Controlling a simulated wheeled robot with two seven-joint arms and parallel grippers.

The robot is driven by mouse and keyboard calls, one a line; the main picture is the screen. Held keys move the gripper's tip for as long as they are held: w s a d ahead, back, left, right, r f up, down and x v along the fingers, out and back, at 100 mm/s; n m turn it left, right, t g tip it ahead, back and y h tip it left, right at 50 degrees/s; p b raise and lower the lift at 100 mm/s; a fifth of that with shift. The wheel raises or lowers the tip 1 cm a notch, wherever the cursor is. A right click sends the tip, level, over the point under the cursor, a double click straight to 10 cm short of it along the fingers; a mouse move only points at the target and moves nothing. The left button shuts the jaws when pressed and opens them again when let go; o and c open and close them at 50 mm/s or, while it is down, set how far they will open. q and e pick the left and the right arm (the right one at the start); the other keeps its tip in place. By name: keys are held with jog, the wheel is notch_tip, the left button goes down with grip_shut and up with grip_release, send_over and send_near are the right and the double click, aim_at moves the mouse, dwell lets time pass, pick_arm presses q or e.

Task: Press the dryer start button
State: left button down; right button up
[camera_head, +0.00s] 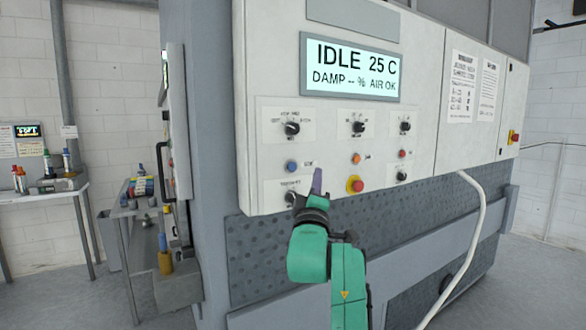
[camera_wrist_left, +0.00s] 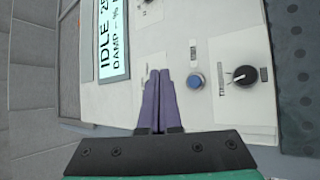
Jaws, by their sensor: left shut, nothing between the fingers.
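The dryer's white control panel (camera_head: 330,110) has a lit display (camera_head: 350,67) reading "IDLE 25 C" and "DAMP -- % AIR OK". A round blue button (camera_head: 291,166) sits low on its left side; the small label beside it is too small to read. The blue button also shows in the left wrist view (camera_wrist_left: 195,82), to the right of the fingertips. My left gripper (camera_head: 317,178) is shut and empty, its purple fingers pointing at the panel a little right of the blue button. In the left wrist view its fingertips (camera_wrist_left: 159,74) appear apart from the button. My right gripper is not in view.
Near the blue button are a black knob above (camera_head: 292,128) and another below (camera_head: 291,195). An orange button (camera_head: 356,158), a red button (camera_head: 402,154) and a red mushroom button on yellow (camera_head: 355,185) lie to the right. A white hose (camera_head: 480,225) hangs from the panel.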

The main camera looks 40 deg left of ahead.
aim_at(292, 166)
pick_arm(q)
jog(key=w+a, duration=0.1)
jog(key=a, duration=0.1)
jog(key=a+p, duration=0.1)
jog(key=a, duration=0.2)
jog(key=w+a+p, duration=0.1)
jog(key=a, duration=0.2)
jog(key=shift+w+a, duration=0.2)
jog(key=shift+w, duration=0.1)
dwell(1.1)
dwell(0.7)
jog(key=shift+w+a+p, duration=0.15)
jog(key=shift+a+p, duration=0.2)
jog(key=shift+a, duration=0.05)
